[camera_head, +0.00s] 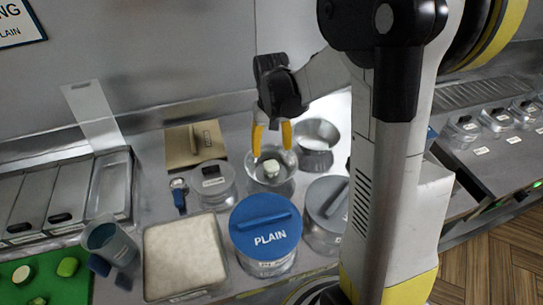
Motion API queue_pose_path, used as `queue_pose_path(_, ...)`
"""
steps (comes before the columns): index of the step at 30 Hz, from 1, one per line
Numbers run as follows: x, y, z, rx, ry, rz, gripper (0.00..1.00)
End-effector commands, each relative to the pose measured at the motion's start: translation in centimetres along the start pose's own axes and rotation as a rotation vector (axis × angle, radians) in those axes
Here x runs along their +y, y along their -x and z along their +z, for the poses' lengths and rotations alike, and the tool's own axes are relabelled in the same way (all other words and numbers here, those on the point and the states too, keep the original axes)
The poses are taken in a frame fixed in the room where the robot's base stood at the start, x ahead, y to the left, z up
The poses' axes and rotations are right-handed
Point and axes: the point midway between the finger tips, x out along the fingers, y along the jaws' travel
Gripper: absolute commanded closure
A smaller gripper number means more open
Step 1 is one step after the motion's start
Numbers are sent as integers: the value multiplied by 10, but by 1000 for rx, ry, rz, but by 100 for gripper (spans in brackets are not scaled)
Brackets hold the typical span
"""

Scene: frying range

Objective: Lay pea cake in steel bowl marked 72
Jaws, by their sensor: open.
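My gripper (271,150) has orange fingers, spread apart and pointing down over a steel bowl (288,184) near the middle of the counter. A small pale, whitish-green piece (271,168), possibly the pea cake, lies inside this bowl, just below the fingertips. I see nothing held between the fingers. A second steel bowl (316,134) stands behind and to the right, partly beside my arm. I cannot read the number 72 on either bowl. A green piece (67,266) and a paler round piece (22,274) lie on a green board (70,290) at the lower left.
A blue-lidded container marked PLAIN (264,225) and a grey-lidded one (326,205) stand in front of the bowl. A clear lidded jar (213,180) is left of it. A pale square tray (184,255) and a blue-grey cup (108,240) stand farther left.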

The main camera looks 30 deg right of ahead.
Motion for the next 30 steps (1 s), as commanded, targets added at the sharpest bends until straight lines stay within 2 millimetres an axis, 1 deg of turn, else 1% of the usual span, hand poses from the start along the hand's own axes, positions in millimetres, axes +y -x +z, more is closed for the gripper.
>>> queue_pose_path(1,0,13,0,0,0,0,36)
queue_pose_path(3,0,24,0,0,0,0,36)
queue_pose_path(9,-1,43,2,5,2,0,36)
queue_pose_path(11,-4,50,6,19,8,0,36)
queue_pose_path(13,-9,62,14,51,20,-1,36)
queue_pose_path(17,-23,91,41,150,58,-7,36)
queue_pose_path(18,-28,100,51,186,72,-9,36)
queue_pose_path(21,-39,119,77,278,106,-18,36)
queue_pose_path(25,-51,133,110,397,149,-33,36)
queue_pose_path(27,-56,137,127,456,169,-42,36)
queue_pose_path(30,-61,138,145,527,194,-54,36)
